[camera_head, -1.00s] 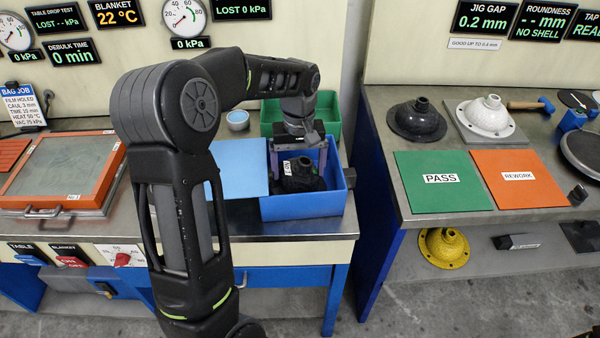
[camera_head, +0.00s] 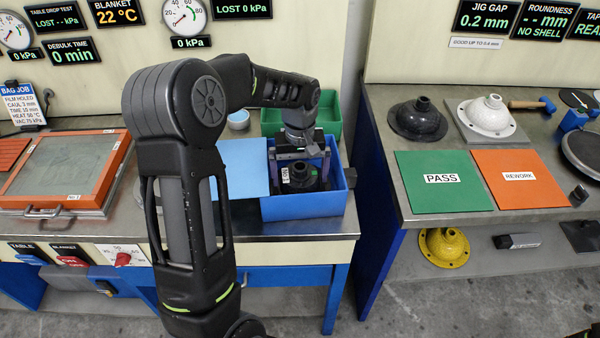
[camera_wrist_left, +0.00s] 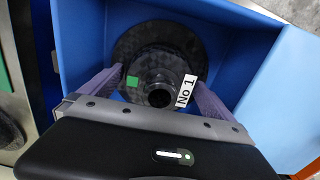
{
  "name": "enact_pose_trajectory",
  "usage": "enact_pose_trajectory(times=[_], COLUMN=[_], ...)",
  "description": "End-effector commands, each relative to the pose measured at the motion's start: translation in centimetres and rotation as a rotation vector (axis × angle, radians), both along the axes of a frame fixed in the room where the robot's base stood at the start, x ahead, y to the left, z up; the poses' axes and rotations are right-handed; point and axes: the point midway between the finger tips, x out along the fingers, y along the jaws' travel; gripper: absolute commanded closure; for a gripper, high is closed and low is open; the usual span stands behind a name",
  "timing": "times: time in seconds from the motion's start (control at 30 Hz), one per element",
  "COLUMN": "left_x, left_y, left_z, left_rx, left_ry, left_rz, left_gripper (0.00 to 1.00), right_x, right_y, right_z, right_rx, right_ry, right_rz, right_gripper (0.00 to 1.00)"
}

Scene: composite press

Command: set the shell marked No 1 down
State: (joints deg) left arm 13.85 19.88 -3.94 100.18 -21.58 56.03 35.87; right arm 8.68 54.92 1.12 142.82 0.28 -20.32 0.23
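The black shell marked No 1 (camera_head: 301,180) is inside the blue bin (camera_head: 301,208), its narrow neck up. In the left wrist view the shell (camera_wrist_left: 160,62) shows its round flange, a white No 1 tag and a green square. My left gripper (camera_head: 300,178) reaches down into the bin. Its two purple fingers stand on opposite sides of the shell, close against its dome, and it appears shut on it; the exact contact is hard to see. Whether the flange rests on the bin floor cannot be told. My right gripper is out of view.
A light blue sheet (camera_head: 243,165) lies left of the bin, and a green bin (camera_head: 330,110) stands behind it. On the right bench are a green PASS mat (camera_head: 443,195), an orange REWORK mat (camera_head: 520,192), a black shell (camera_head: 417,120) and a white one (camera_head: 491,117).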

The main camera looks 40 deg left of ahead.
Motion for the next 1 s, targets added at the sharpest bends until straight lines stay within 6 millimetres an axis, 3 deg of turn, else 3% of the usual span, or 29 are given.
enact_pose_trajectory(times=[0.2,0.37,0.8,1.0], left_x=[0.1,0.2,0.3,0.2], left_y=[0.0,0.1,0.0,0.0], left_z=[0.4,1.8,10.2,12.1], left_rx=[0.001,0.002,0.002,0.001], left_ry=[-0.004,-0.008,-0.009,-0.007], left_rz=[0.0,0.0,0.0,0.0], left_gripper=[0.0,0.0,0.0,0.0], right_x=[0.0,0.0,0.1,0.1], right_y=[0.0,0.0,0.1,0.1], right_z=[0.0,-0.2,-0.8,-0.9], right_rx=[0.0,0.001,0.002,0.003], right_ry=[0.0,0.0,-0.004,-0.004], right_rz=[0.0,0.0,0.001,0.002], right_gripper=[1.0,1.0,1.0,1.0])
